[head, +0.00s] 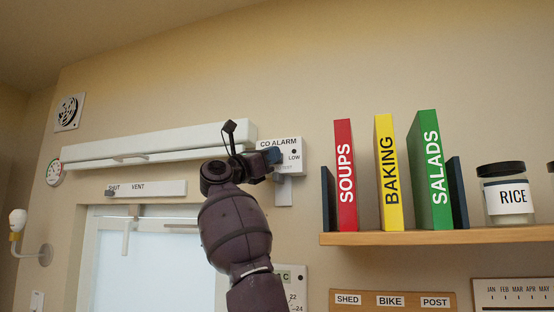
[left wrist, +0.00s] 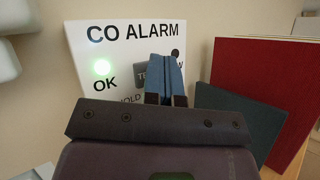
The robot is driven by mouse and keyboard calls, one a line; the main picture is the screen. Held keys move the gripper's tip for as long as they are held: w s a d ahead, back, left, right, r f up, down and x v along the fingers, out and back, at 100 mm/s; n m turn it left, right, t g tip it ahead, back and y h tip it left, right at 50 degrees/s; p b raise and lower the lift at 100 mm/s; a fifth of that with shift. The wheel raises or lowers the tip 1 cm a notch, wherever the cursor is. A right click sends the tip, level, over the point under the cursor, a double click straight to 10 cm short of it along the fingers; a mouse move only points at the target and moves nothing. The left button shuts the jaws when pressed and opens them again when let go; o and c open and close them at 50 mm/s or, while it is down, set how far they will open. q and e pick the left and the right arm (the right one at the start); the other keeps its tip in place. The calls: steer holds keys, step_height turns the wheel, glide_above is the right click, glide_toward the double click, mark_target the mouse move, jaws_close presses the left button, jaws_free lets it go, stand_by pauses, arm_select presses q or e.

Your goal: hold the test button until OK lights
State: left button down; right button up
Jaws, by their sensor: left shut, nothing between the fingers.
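The white CO alarm (head: 281,145) is fixed to the wall, and its front fills the upper left of the left wrist view (left wrist: 128,48). A green light (left wrist: 101,67) glows on it just above the word OK. A dark, unlit spot sits at its upper right, by the partly covered LOW label. My left gripper (head: 275,156) is in front of the alarm with its blue fingers (left wrist: 167,62) shut and empty. The fingertips cover most of the test label and hide the button, so I cannot see whether they touch it. My right gripper is out of view.
A wooden shelf (head: 430,236) at right holds red (head: 344,170), yellow (head: 388,165) and green (head: 428,165) books, dark bookends and a rice jar (head: 505,195). A long white vent housing (head: 150,145) is left of the alarm, above the window (head: 145,255).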

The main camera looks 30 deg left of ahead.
arm_select(q)
steer(key=shift+s+d+b, duration=0.2)
steer(key=shift+s+b, duration=0.45)
steer(key=shift+s, duration=0.1)
steer(key=shift+s+d+b, duration=0.2)
steer(key=shift+s+b, duration=0.3)
steer(key=shift+s, duration=0.3)
steer(key=shift+s+d+b, duration=0.2)
steer(key=shift+s+b, duration=0.25)
steer(key=shift+s, duration=0.35)
steer(key=shift+s+d+b, duration=0.2)
steer(key=shift+s+b, duration=0.3)
steer(key=shift+s, duration=0.3)
steer(key=shift+f, duration=0.1)
